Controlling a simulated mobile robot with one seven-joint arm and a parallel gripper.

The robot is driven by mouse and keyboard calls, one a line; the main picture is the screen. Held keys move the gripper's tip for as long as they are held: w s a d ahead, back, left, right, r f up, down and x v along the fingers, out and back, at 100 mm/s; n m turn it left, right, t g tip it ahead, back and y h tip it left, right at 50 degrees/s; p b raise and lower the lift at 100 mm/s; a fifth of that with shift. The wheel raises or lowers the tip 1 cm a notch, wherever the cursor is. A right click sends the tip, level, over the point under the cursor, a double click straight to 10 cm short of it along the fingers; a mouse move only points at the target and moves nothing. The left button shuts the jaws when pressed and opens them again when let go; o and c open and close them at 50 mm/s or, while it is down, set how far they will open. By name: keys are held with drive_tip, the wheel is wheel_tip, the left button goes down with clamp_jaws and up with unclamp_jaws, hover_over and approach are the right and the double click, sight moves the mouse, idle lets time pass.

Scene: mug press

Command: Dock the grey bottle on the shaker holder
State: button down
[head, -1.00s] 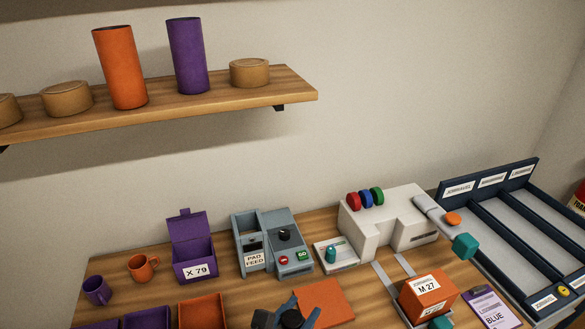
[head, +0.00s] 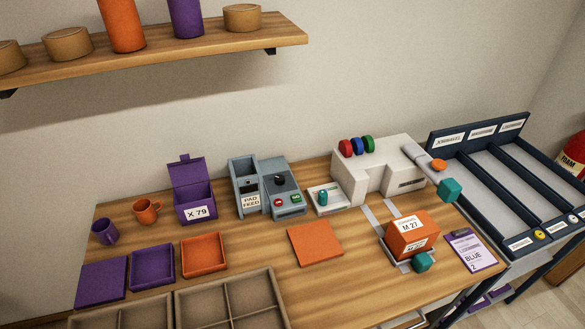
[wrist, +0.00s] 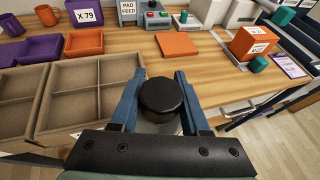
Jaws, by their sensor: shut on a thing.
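My gripper (wrist: 159,82) shows only in the wrist view. Its two blue fingers are shut on the grey bottle (wrist: 164,128), one on each side. The bottle's round black cap (wrist: 161,96) faces the camera, and little of its grey body shows below. The bottle appears in front of the table's near edge, right of the divided tray. The head view shows neither gripper nor bottle. I cannot pick out the shaker holder for certain; a small pale stand with a teal piece (head: 323,197) sits left of the white machine.
The divided brown tray (head: 175,304) lies at the table's front left. An orange flat pad (head: 315,244) lies mid-table. An orange box (head: 412,232) stands at the right, beside a purple clipboard (head: 473,252). The white machine (head: 376,168) and the grey pad feeder (head: 264,186) stand behind.

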drive_tip(key=f+b, duration=0.2)
drive_tip(key=f, duration=0.1)
drive_tip(key=f+b, duration=0.6)
drive_tip(key=shift+w+a+f, duration=0.15)
drive_tip(key=shift+w+f, duration=0.2)
drive_tip(key=shift+w, duration=0.05)
drive_tip(key=shift+a, duration=0.1)
